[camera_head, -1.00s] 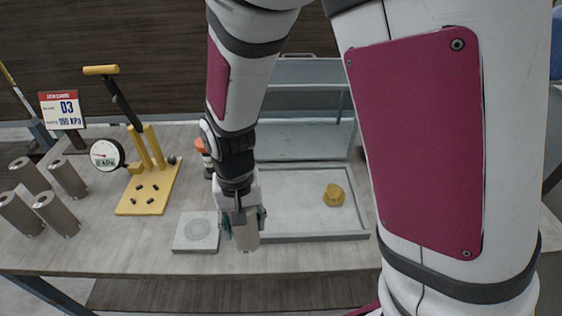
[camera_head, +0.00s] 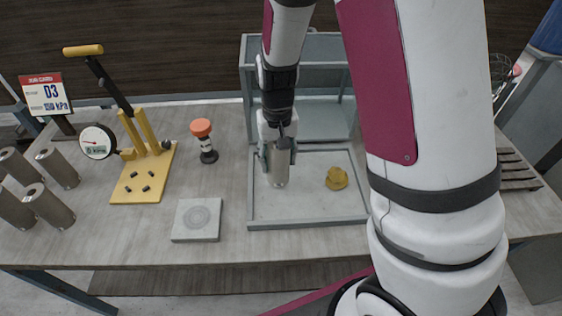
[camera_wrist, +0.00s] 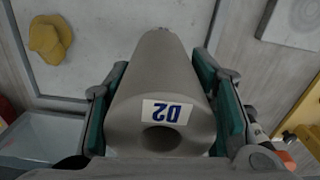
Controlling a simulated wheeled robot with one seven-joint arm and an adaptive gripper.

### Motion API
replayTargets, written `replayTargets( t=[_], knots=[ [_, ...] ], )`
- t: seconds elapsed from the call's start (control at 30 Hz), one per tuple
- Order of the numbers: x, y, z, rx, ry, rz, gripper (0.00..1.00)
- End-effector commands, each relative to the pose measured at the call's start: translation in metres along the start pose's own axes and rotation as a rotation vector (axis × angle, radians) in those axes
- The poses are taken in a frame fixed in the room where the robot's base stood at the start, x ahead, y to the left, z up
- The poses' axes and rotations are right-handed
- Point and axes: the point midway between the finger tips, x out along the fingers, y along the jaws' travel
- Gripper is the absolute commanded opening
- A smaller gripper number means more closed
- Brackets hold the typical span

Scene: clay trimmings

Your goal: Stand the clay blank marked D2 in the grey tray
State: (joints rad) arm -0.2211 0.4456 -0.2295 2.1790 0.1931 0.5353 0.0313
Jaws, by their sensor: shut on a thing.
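The grey clay blank marked D2 (camera_wrist: 165,90) is a cylinder with a hole in its end and a white label. My gripper (camera_head: 277,155) is shut on it, one finger on each side, as the wrist view shows. In the head view the blank (camera_head: 280,172) hangs upright below my gripper, over the left part of the grey tray (camera_head: 305,221). I cannot tell whether its lower end touches the tray floor. A yellow-brown lump (camera_head: 337,178) lies in the tray, to the right of the blank.
A square plate with a round mark (camera_head: 197,220) lies left of the tray. An orange-capped bottle (camera_head: 205,141) and a yellow lever press with a gauge (camera_head: 143,175) stand further left. A grey rack (camera_head: 250,50) stands behind the tray.

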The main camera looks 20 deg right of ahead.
Motion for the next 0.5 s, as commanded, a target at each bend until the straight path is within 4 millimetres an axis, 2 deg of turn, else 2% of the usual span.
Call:
replayTargets(
  t=[0.1,0.27,0.5],
  knots=[
    [0.001,0.009,-0.009,0.002,0.001,-0.001,0.0],
    [0.005,0.011,-0.011,-0.001,-0.001,-0.001,0.0],
    [0.033,0.011,-0.011,0.0,-0.002,0.0,0.0]
  ],
)
